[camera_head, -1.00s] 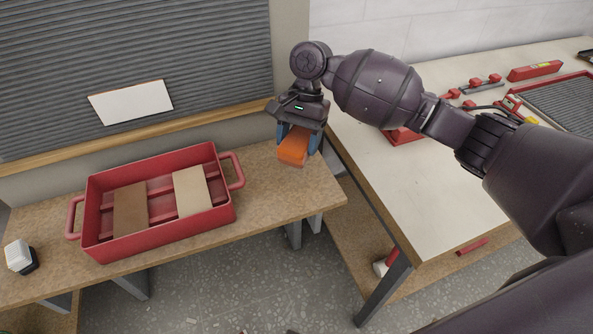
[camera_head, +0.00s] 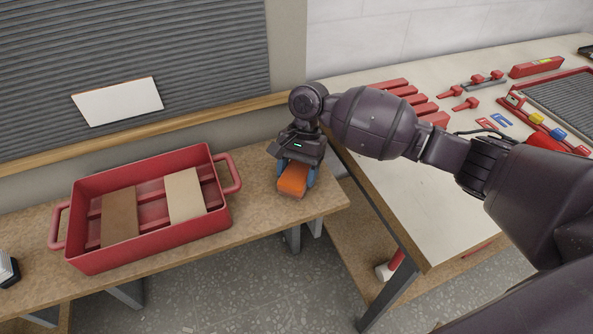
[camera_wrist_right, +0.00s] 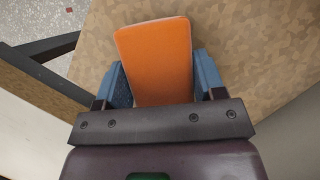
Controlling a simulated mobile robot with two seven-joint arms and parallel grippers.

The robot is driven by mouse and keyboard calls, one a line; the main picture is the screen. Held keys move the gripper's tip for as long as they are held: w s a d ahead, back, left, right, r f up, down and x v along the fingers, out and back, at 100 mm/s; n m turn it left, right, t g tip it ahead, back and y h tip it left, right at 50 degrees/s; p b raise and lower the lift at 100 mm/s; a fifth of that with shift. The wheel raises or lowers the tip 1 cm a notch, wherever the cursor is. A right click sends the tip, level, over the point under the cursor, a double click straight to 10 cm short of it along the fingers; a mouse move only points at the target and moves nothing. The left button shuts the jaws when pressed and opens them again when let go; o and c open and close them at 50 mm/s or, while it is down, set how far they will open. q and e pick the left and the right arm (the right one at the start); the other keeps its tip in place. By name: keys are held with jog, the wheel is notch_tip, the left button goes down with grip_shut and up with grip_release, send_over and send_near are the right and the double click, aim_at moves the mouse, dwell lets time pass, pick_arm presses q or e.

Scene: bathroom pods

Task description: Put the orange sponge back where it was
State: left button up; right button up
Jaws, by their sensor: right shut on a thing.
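The orange sponge (camera_head: 293,179) is between the blue fingers of my right gripper (camera_head: 296,178), low over the right end of the brown bench (camera_head: 320,197). The right gripper is shut on it. In the right wrist view the sponge (camera_wrist_right: 157,60) sticks out past the fingers of the gripper (camera_wrist_right: 163,84), with the bench top (camera_wrist_right: 255,50) below it. I cannot tell whether the sponge touches the bench. My left gripper is not in view.
A red tray (camera_head: 215,214) with a brown and a beige block stands on the bench, left of the gripper. A pale worktable (camera_head: 420,200) with red tools adjoins on the right. A dark object (camera_head: 8,268) sits at the far left. Bench top between tray and gripper is clear.

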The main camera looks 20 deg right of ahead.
jog(key=o, duration=0.9)
jog(key=shift+c, duration=0.2)
jog(key=p+v, duration=0.2)
jog(key=v, duration=0.8)
jog(key=shift+r, duration=0.4)
jog(key=shift+w+d+r+p, duration=0.25)
jog(key=shift+r+p, duration=0.1)
jog(key=shift+r, duration=0.25)
jog(key=shift+s+f, duration=0.1)
jog(key=shift+s, duration=0.05)
